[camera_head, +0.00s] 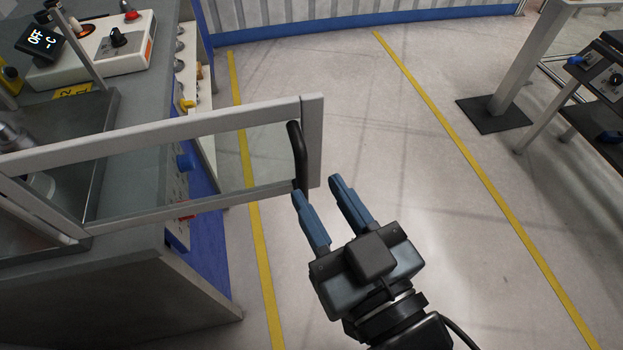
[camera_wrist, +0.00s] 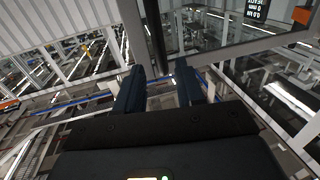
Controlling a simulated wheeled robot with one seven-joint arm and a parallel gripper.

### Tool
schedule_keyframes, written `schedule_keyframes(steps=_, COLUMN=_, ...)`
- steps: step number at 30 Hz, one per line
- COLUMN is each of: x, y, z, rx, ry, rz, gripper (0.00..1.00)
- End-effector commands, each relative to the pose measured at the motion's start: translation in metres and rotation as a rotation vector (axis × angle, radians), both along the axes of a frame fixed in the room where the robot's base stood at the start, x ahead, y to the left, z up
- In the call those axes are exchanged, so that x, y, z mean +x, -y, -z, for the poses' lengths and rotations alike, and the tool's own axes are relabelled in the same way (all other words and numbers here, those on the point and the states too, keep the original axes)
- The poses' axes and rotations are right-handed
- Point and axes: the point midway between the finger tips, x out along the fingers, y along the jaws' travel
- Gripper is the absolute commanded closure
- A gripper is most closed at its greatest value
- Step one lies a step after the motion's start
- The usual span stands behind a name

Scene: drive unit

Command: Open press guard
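The press guard (camera_head: 312,140) is a grey-framed clear panel that stands out from the press bench on the left over the floor. Its black bar handle (camera_head: 298,152) is at the free end of the frame. My gripper (camera_head: 317,189) is open, its two blue fingers apart, just below and right of the handle's lower end. In the wrist view the dark handle (camera_wrist: 155,32) runs up from near the gap between my fingers (camera_wrist: 162,75). I cannot tell whether a finger touches it. Nothing is seen held.
The bench carries a control box (camera_head: 105,50) with a red button and a display reading OFF. A blue side panel (camera_head: 207,235) is below. The floor (camera_head: 400,120) between the yellow lines is clear. A dark table (camera_head: 600,100) stands at the right.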

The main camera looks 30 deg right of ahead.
Motion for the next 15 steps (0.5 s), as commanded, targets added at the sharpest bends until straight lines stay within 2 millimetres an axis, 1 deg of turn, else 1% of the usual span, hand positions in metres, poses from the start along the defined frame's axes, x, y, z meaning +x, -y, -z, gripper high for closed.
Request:
schedule_keyframes(steps=1, x=-0.005, y=0.000, z=0.001, rx=0.001, ry=-0.001, rz=0.000, gripper=0.62)
schedule_keyframes(steps=6, x=-0.015, y=0.000, z=0.000, rx=-0.001, ry=-0.001, rz=0.000, gripper=0.62)
schedule_keyframes(steps=15, x=-0.017, y=0.000, z=-0.001, rx=-0.002, ry=0.001, rz=0.000, gripper=0.62)
